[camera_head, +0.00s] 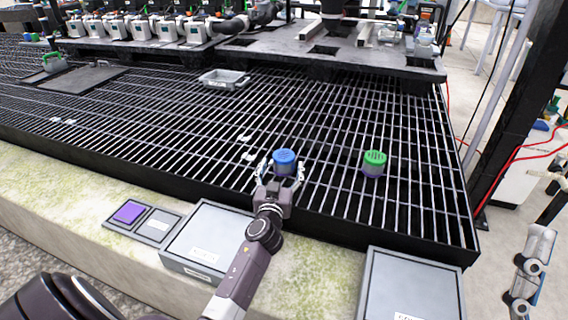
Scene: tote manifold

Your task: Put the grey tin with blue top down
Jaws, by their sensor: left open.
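The grey tin with a blue top (285,160) stands upright on the dark metal grating (330,150). My left gripper (281,172) is at the tin, with its open fingers on either side of it. I cannot tell whether the fingers touch it. The lower part of the tin is partly hidden by the gripper. My right gripper is not in view; a grey arm link of mine shows at the right edge.
A small grey tray (223,79) lies farther back. Grey boxes (208,238) (411,287) and a purple pad (129,212) sit on the concrete ledge (60,185) in front.

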